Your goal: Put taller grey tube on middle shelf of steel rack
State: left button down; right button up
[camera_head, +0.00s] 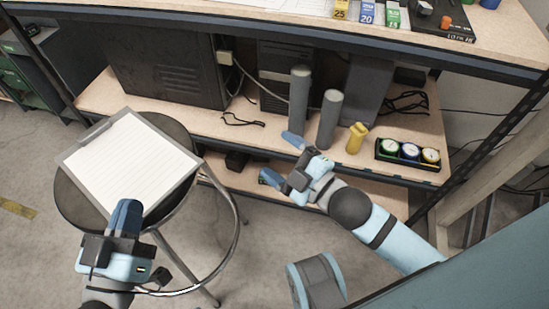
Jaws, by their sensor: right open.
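The taller grey tube (298,103) stands upright on the wooden shelf below the top of the dark-framed rack (275,37). A shorter grey tube (329,122) stands upright just to its right. My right gripper (281,159) is open and empty, with its blue fingers spread at the front edge of that shelf, in front of and below the taller tube. It appears apart from both tubes. My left gripper (125,215) is at the lower left, over the front of the stool. Its blue fingers overlap in this view, so its opening is unclear.
The tubes' shelf (215,124) also holds a black cabinet, computer cases, a yellow object (356,138) and a black tray of round gauges (408,154). A lower shelf (365,190) lies beneath. A stool with a clipboard (128,160) stands front left. Small items sit on top.

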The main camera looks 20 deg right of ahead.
jog(key=s+a+r+m+t+y, duration=0.1)
jog(key=s+a+r+m, duration=0.3)
jog(key=m, duration=0.7)
notch_tip(320, 180, up, 2)
jog(key=shift+s+r+m, duration=0.2)
jog(key=shift+s+m, duration=0.2)
jog(key=shift+s, duration=0.15)
pick_arm(q)
jog(key=shift+r, duration=0.1)
jog(key=s+a+r+g+y+p, duration=0.4)
jog(key=a+r+g+y+p, duration=0.2)
jog(key=p, duration=3.2)
jog(key=shift+a+g, duration=0.3)
jog(key=shift+a, duration=0.65)
pick_arm(e)
jog(key=s+d+r+g+h, duration=0.4)
jog(key=d+r+g+h, duration=0.2)
jog(key=d, duration=0.2)
jog(key=shift+r+g, duration=0.15)
jog(key=shift+g, duration=0.15)
